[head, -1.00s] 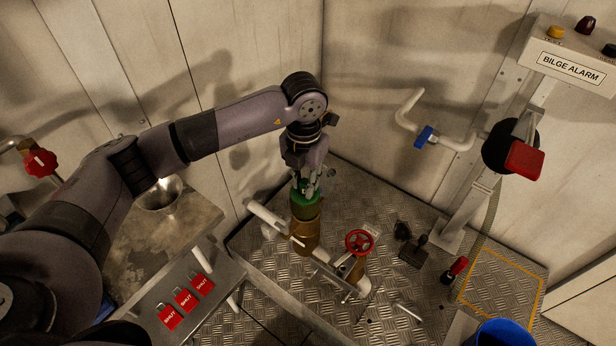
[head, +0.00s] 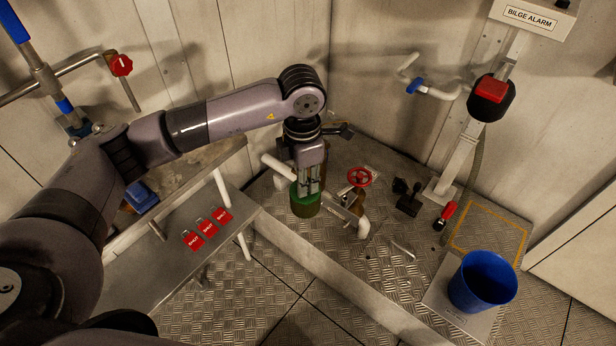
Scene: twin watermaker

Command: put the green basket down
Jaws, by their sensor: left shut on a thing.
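The green basket (head: 305,199) is a short round piece with a bright green upper part and a darker, olive lower part. My left gripper (head: 310,184) points straight down and is shut on its top. The basket hangs upright in front of the white pipework (head: 278,169), left of the red handwheel (head: 359,177). I cannot tell how far its bottom is above the floor. The brassy body that the basket was over is hidden behind the gripper and basket. My right gripper is not in view.
A grey bench (head: 165,258) with red SHUT tags (head: 208,227) lies left. A raised floor edge (head: 310,270) runs in front of the pipework. A blue bucket (head: 482,283) stands on a pale plate at right. Black and red small items (head: 447,215) lie on the tread-plate floor.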

